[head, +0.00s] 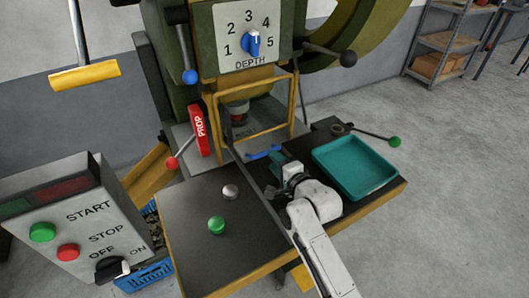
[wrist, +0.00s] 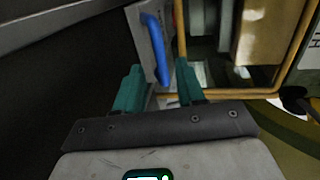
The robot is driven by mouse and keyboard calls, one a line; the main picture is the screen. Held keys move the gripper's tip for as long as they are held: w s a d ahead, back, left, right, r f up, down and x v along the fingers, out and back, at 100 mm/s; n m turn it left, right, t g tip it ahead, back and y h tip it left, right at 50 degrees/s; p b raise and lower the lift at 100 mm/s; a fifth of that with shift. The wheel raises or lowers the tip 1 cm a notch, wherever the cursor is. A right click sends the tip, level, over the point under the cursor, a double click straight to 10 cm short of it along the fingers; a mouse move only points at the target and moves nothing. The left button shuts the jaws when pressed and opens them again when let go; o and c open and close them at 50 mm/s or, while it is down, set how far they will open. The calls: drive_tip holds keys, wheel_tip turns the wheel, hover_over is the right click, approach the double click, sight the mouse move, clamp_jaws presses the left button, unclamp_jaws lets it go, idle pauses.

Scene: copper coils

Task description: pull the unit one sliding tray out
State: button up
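The sliding tray shows in the wrist view as a grey plate (wrist: 136,22) with a blue bar handle (wrist: 154,45) on it. In the head view the blue handle (head: 264,152) lies low at the front of the press opening. My gripper (head: 280,163) is just right of and nearer than the handle there. In the wrist view its two teal fingers (wrist: 160,66) stand apart, with the handle's lower end showing between them. A gap shows on both sides of the handle; whether a finger touches it I cannot tell. Most of the tray is hidden.
A yellow guard frame (head: 258,105) surrounds the press opening. A teal bin (head: 354,165) lies on the dark table, right of my arm. A green button (head: 216,225) and a grey knob (head: 230,191) are on the left table part. A green-tipped lever (head: 378,137) stands behind the bin.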

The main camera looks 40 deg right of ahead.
sight(265, 153)
drive_tip(key=x, duration=0.6)
drive_tip(key=shift+w+d+b, duration=0.1)
drive_tip(key=shift+w+b, duration=0.2)
drive_tip(key=shift+c, duration=0.4)
clamp_jaws()
